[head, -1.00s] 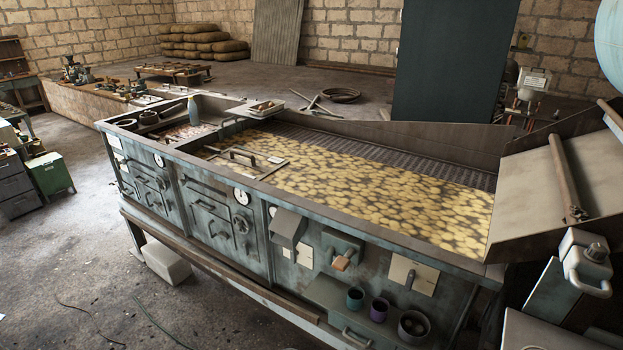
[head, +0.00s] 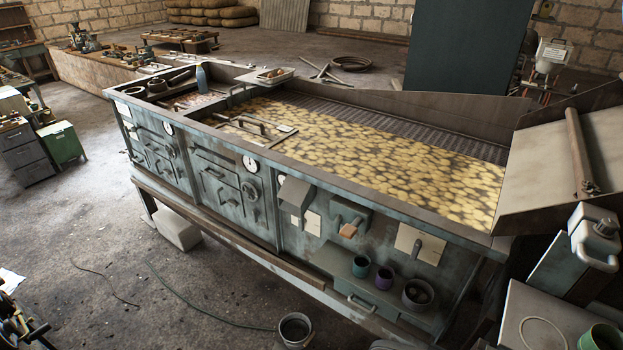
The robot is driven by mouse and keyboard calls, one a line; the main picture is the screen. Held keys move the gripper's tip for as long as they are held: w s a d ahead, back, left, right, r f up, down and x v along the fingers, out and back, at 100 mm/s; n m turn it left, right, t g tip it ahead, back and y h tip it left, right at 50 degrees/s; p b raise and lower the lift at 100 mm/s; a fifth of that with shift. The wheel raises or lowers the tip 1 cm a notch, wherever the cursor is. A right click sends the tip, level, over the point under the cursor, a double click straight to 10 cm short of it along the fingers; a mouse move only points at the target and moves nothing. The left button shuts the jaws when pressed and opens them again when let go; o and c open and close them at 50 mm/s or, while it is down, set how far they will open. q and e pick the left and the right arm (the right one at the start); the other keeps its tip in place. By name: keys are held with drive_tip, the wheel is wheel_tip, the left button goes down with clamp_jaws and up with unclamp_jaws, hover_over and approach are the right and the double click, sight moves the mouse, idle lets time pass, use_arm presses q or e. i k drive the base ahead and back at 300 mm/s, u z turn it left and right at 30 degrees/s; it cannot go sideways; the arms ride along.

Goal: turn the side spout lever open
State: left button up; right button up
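The long grey-green machine (head: 262,208) fills the middle of the head view. On its front face are a box-like hooded spout (head: 294,192), a bracket with an orange-brown handle (head: 348,231), and a pale plate (head: 407,236) with a dark lever (head: 416,248). I cannot tell for sure which of these levers is the side spout lever. Neither of my grippers is clearly in view, and nothing is seen touching the machine's levers.
Cups (head: 361,266) stand on a small shelf below the levers. A bucket (head: 295,329) stands on the floor in front of the machine. Cables (head: 205,312) lie on the open floor at left. A sloped metal chute (head: 560,155) is at the right end.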

sight(301, 223)
drive_tip(key=z, duration=0.05)
drive_tip(key=k, duration=0.55)
drive_tip(key=u, duration=0.95)
drive_tip(key=i, duration=0.55)
drive_tip(key=u, duration=0.6)
drive_tip(key=i, duration=0.65)
drive_tip(key=z, duration=0.8)
drive_tip(key=i, duration=0.55)
drive_tip(key=z, duration=0.65)
